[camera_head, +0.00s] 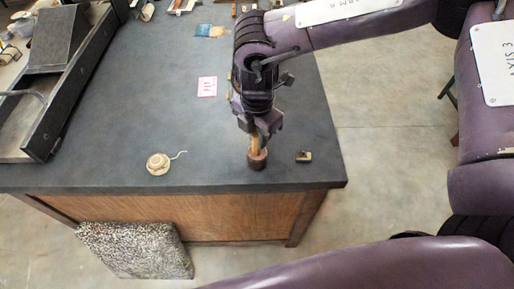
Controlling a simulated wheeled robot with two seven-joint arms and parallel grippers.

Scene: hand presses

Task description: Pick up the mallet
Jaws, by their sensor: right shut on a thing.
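The mallet (257,159) is near the front edge of the dark worktop, below my right gripper. Its dark brown round head is at the bottom and its lighter handle rises from it. My right gripper (257,130) points down and is shut on the mallet's handle. The upper part of the handle is hidden by the gripper. I cannot tell whether the head touches the worktop. My left gripper is not in view.
A pale round spool with string (158,162) lies on the worktop (150,110) to the left. A small dark block (303,156) lies just right of the mallet. A pink card (207,87) lies further back. A metal press bed (50,120) fills the left side.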

